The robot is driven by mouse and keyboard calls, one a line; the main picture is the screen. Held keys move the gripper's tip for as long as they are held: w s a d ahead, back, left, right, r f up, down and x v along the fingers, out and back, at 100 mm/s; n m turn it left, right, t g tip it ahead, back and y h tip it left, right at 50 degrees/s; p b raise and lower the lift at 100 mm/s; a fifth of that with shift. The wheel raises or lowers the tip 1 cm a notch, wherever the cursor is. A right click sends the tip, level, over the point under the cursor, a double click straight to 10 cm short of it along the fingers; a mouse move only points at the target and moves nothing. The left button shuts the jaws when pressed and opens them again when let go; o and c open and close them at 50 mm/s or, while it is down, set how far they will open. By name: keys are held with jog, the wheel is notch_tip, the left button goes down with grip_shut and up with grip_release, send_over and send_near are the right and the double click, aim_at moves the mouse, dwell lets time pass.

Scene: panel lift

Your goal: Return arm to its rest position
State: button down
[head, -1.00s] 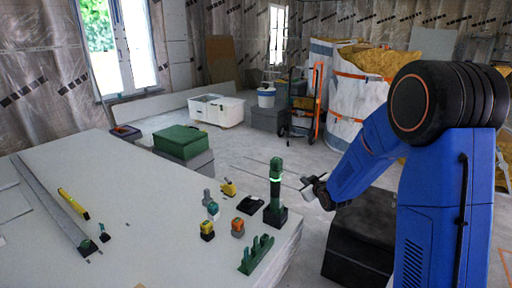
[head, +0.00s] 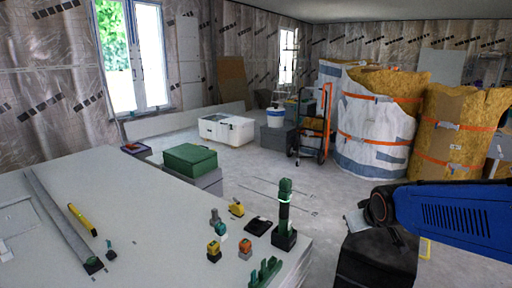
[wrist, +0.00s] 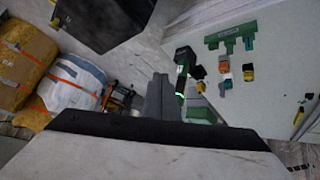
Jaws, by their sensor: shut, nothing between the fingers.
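My blue arm reaches in from the right edge of the head view. My gripper (head: 354,222) is at its end, to the right of the table and above a dark box (head: 375,262). In the wrist view its two grey fingers (wrist: 160,84) are together with nothing between them. The white table (head: 130,230) is at the left, apart from the gripper. A dark green upright tool (head: 284,212) stands near the table's right edge.
Several small yellow, orange and green tools sit near a green rack (head: 264,272). A yellow level (head: 82,220) lies at the left. A green case (head: 190,158), a hand truck (head: 314,128) and wrapped insulation bales (head: 372,130) stand behind. Floor between is clear.

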jog(key=s+m+g, duration=0.2)
jog(key=s+g, duration=0.1)
jog(key=s, duration=2)
jog(key=shift+s+a+g, duration=0.2)
jog(key=shift+s+g, duration=0.1)
jog(key=shift+s, duration=0.05)
